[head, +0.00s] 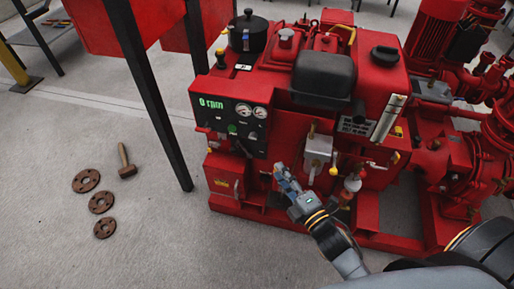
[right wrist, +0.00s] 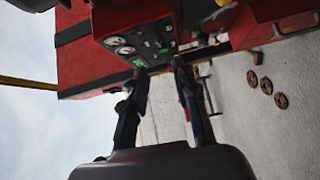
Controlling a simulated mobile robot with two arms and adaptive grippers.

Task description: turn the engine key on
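The red engine (head: 285,95) stands at the centre of the head view. Its dark control panel (head: 236,122) has a green display reading 0 rpm, two white round gauges and small controls. The panel also shows tilted at the top of the right wrist view (right wrist: 143,40). The engine key is too small to make out for sure among these controls. My right gripper (head: 284,176) is in front of the engine, below and to the right of the panel, apart from it. In the right wrist view its two fingers (right wrist: 158,75) are spread with nothing between them. My left gripper is not in view.
A dark post (head: 160,95) under a red tank stands left of the engine. Several brown flanges (head: 101,202) and a mallet (head: 126,163) lie on the floor at left. A valve with a yellow handle (head: 333,171) sticks out near my right gripper.

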